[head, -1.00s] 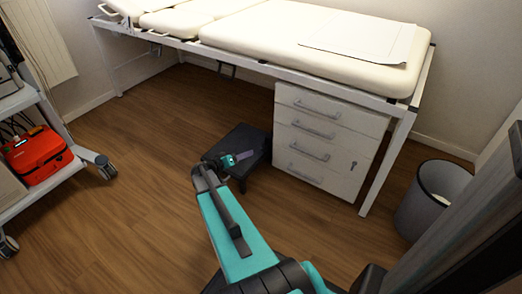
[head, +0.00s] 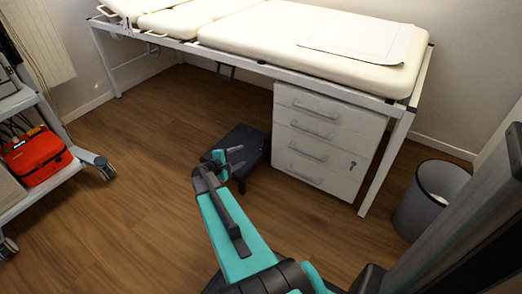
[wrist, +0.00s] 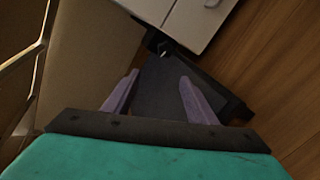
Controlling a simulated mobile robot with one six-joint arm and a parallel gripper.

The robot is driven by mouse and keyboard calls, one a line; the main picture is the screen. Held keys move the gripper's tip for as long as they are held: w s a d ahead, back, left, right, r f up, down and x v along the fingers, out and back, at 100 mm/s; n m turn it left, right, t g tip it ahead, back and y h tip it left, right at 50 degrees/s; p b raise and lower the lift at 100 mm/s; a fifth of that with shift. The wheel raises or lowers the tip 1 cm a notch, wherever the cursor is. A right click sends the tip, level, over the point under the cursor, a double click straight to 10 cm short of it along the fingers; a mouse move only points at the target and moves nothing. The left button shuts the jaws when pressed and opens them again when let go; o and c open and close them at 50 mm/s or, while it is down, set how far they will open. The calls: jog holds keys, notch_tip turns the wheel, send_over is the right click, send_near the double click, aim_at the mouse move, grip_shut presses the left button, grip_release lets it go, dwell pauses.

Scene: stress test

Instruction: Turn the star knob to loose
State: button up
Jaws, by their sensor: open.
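I cannot make out the star knob for certain in either view. A small dark fitting with a bright spot (wrist: 162,46) shows beyond my fingertips in the wrist view, too small and dim to identify. My gripper (head: 237,157) is open and empty, in front of the black step stool in the head view. In the wrist view its two purple fingers stand apart (wrist: 159,80), with the dark stool top (wrist: 165,98) showing between and beyond them. I see no contact with anything.
The cream examination couch (head: 270,32) on a white frame spans the back. A white drawer unit (head: 325,140) stands under it, right of the black step stool (head: 250,140). A grey bin (head: 415,205) is right; a trolley with a red case (head: 38,157) is left. Floor is clear left.

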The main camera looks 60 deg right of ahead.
aim_at(262, 149)
jog(key=n, duration=0.5)
jog(key=shift+r, duration=0.1)
jog(key=n, duration=0.2)
jog(key=n+p, duration=0.1)
jog(key=n, duration=0.3)
jog(key=shift+s+r+t, duration=0.1)
jog(key=shift+s+t, duration=0.25)
jog(key=shift+t, duration=0.05)
jog(key=n, duration=0.1)
jog(key=s+n+p, duration=0.1)
jog(key=shift+r+n, duration=0.15)
jog(key=shift+n, duration=0.25)
jog(key=shift+s+d+r+p, duration=0.1)
jog(key=shift+s+r+p, duration=0.05)
jog(key=shift+s+p, duration=0.5)
jog(key=shift+s+d, duration=0.15)
jog(key=shift+s, duration=0.05)
jog(key=shift+b+x, duration=0.35)
jog(key=shift+x, duration=0.45)
jog(key=b+x, duration=0.2)
jog(key=x, duration=0.4)
jog(key=b+x, duration=0.2)
jog(key=x, duration=0.4)
jog(key=shift+f, duration=0.25)
